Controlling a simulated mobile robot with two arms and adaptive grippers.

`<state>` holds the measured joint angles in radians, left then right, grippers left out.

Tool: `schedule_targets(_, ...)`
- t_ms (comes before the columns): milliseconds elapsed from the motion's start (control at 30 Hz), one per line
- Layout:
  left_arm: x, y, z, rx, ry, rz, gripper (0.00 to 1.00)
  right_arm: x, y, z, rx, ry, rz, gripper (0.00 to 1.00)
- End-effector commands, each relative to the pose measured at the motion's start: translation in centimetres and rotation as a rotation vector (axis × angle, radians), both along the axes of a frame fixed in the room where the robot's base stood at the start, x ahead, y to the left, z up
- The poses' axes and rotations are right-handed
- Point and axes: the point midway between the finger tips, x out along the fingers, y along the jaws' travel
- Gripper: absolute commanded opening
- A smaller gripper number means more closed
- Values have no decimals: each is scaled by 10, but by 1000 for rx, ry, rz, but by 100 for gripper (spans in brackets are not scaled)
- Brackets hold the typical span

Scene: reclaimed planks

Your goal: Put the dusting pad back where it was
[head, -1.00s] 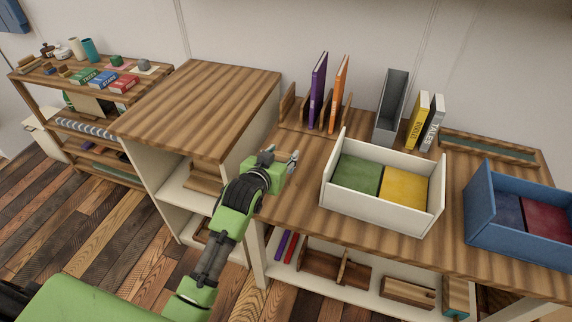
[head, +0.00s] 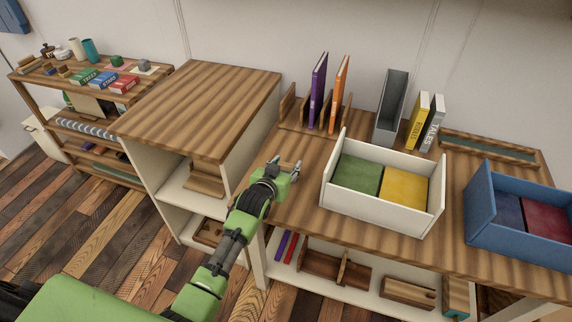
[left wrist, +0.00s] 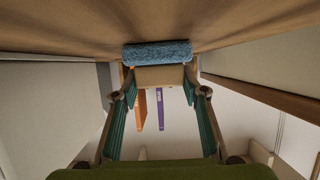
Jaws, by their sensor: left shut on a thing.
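The dusting pad (left wrist: 157,53) has a fuzzy blue face and a pale block-shaped back (left wrist: 160,76). In the left wrist view it sits between the tips of my left gripper (left wrist: 160,88), which is shut on the pale block. The blue face is turned to the brown wooden surface; I cannot tell whether it touches. The pad cannot be made out there. My right gripper is not in view.
A wooden rack (head: 289,106) holds a purple book (head: 318,92) and an orange book (head: 339,93) behind the gripper. A white box (head: 372,211) with green and yellow contents stands to the right. A taller wooden-topped cabinet (head: 205,100) stands left, its top bare.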

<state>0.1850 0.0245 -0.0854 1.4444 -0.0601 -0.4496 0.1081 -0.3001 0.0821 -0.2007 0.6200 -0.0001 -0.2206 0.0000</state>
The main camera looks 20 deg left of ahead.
Motion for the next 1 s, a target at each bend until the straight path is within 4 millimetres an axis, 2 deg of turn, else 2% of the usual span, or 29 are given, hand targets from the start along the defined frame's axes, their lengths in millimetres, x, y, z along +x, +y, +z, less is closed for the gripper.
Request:
schedule_targets(33, 0, 0, -2, 0, 1, 0, 19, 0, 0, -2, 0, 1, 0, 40)
schedule_targets(67, 0, 0, -2, 0, 1, 0, 48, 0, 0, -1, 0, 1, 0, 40)
schedule_targets(100, 0, 0, -1, 0, 1, 0, 57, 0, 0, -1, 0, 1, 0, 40)
schedule_targets(567, -5, 0, 2, 0, 1, 0, 57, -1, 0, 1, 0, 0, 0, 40)
schedule_targets(767, -31, 1, 13, 0, 0, 0, 57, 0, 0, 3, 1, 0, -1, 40)
schedule_targets(1000, -74, 3, 30, 0, 1, 0, 57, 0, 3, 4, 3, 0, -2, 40)
